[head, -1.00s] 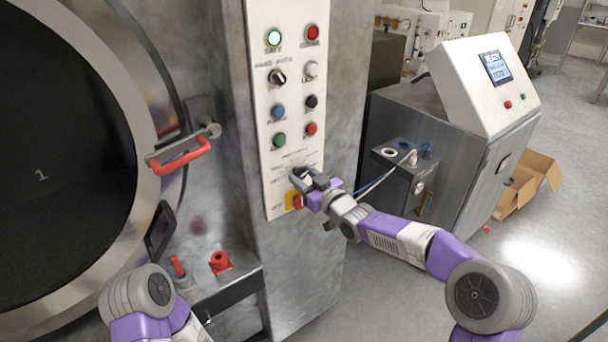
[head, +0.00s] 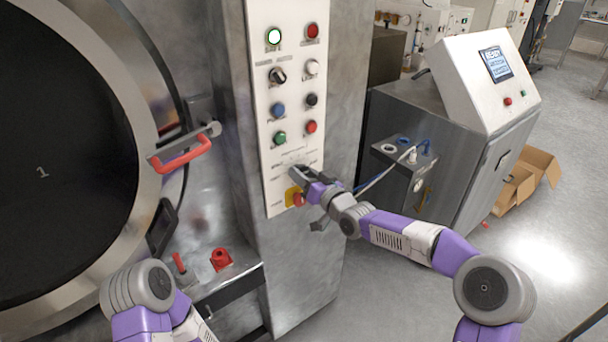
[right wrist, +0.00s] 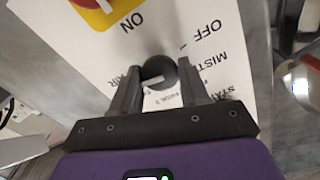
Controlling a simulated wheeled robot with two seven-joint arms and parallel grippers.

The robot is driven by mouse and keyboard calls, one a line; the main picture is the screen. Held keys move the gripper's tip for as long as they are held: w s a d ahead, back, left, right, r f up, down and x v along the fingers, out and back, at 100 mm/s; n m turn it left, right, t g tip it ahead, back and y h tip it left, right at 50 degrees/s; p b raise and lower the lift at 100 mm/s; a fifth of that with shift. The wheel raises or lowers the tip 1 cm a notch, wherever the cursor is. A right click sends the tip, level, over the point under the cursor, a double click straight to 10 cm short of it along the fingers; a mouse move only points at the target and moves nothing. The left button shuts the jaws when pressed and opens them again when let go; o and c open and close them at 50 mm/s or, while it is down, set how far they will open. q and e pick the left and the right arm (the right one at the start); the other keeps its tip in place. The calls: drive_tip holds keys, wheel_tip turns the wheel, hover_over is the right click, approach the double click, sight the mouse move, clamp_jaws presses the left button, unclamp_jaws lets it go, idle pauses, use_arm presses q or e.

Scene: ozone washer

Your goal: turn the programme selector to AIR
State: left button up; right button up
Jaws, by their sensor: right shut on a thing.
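The programme selector is a round black knob on the lower part of the white panel (head: 271,152). In the right wrist view the knob (right wrist: 160,70) sits between the fingertips of my right gripper (right wrist: 155,82), which is shut on it. Printed words OFF, MIST and AIR stand around the knob in that view, with AIR just left of the left finger. A pale bar shows on the knob's lower left; its exact setting is hard to tell. In the head view my right gripper (head: 300,173) covers most of the knob. My left gripper is out of view.
A red emergency knob on a yellow plate (head: 292,197) lies just below my right gripper; its yellow plate also shows in the right wrist view (right wrist: 122,8). Buttons fill the panel above. A steel console with a screen (head: 496,63) stands to the right. A red door handle (head: 183,156) is left.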

idle(0.3)
drive_tip(key=o, duration=1)
drive_tip(key=shift+o, duration=0.2)
drive_tip(key=shift+s+d, duration=0.1)
drive_tip(key=v, duration=0.7)
drive_tip(key=shift+s, duration=0.15)
